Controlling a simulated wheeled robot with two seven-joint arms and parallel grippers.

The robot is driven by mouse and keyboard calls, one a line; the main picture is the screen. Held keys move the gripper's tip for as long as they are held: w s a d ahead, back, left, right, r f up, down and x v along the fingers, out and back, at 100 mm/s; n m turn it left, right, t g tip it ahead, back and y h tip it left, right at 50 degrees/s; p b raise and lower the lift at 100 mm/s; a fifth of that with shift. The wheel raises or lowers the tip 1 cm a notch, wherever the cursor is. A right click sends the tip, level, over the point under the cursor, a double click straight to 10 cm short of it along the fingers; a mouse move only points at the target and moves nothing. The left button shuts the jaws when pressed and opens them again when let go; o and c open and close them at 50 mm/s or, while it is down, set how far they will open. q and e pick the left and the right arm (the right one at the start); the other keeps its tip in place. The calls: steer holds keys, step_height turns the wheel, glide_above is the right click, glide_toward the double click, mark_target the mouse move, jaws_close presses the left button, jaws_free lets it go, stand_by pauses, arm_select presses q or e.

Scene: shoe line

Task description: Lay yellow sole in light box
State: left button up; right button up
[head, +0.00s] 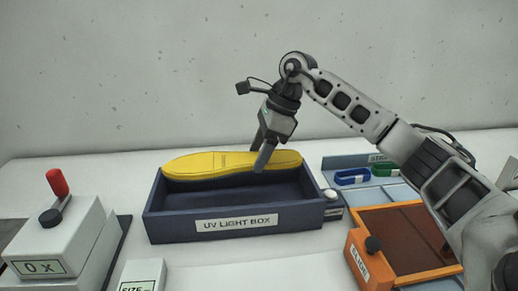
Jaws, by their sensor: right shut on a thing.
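The yellow sole (205,165) is at the far side of the dark blue UV light box (170,233), lying lengthwise along it at about the height of the back rim. The box's dark inside shows in front of and below the sole. My right gripper (260,158) is shut on the sole to the right of its middle, with one finger in front of it and the other behind. Whether the sole touches the box cannot be told. My left gripper is not in view.
An orange tray (358,243) stands at the right, with a blue rack (347,161) holding a blue and a green strap behind it. A grey device with a red-knobbed lever (57,183) stands at the left. A white size block (143,275) is in front.

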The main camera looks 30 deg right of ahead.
step_height(320, 180, down, 3)
steer(key=shift+b, duration=0.9)
step_height(320, 180, down, 5)
steer(key=b, duration=0.3)
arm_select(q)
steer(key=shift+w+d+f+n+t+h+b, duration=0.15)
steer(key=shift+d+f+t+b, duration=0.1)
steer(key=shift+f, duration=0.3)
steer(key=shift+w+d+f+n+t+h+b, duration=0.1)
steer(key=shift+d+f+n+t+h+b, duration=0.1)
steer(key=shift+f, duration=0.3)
arm_select(e)
steer(key=shift+f, duration=0.75)
steer(key=o, duration=1.2)
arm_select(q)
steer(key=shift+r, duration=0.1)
arm_select(e)
steer(key=p+v, duration=0.1)
steer(key=v, duration=1.4)
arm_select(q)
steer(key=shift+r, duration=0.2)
arm_select(e)
steer(key=shift+s+d+r, duration=0.15)
steer(key=shift+r, duration=0.3)
